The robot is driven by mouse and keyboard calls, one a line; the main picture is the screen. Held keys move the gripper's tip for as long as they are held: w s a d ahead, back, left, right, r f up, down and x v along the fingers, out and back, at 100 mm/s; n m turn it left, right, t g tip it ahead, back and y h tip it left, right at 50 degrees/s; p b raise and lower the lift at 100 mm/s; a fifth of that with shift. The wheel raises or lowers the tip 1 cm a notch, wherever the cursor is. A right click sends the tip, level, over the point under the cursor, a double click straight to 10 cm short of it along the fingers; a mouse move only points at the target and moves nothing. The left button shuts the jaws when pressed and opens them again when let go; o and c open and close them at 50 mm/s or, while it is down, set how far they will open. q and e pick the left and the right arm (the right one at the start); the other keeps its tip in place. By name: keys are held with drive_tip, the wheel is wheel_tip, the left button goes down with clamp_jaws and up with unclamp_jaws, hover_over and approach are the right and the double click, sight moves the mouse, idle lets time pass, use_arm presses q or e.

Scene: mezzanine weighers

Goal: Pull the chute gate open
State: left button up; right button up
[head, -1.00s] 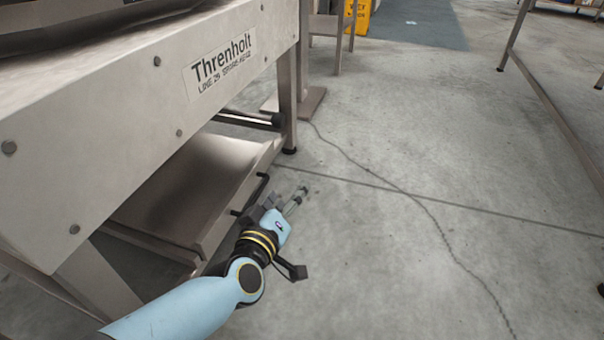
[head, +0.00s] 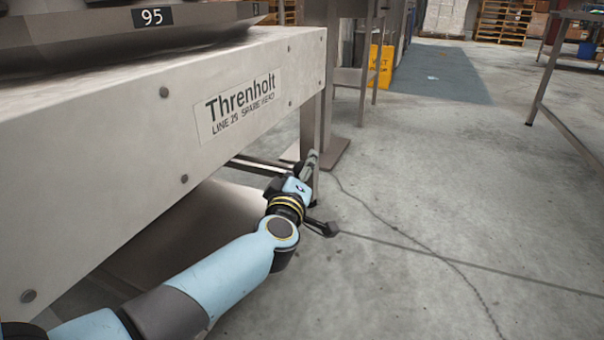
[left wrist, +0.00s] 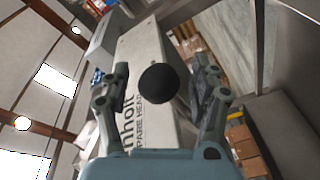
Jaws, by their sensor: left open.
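A round black knob (left wrist: 158,83) shows in the left wrist view, between the two fingers of my left gripper (head: 310,166). The fingers stand apart on either side of it, and I see no contact. In the head view the gripper is beside the near leg of the frame, at the end of a metal bar (head: 262,166) under the white housing; it mostly hides the knob there. I cannot make out the gate plate itself. My right gripper is not in view.
The white Threnholt housing (head: 150,130) fills the left, with a sloping metal sheet (head: 190,235) under it. A yellow sign (head: 381,66) stands farther back. A metal table (head: 570,75) is at the right. The concrete floor (head: 440,200) between is open.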

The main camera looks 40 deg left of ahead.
use_arm(q)
drive_tip(key=shift+w, duration=0.15)
clamp_jaws()
idle(0.4)
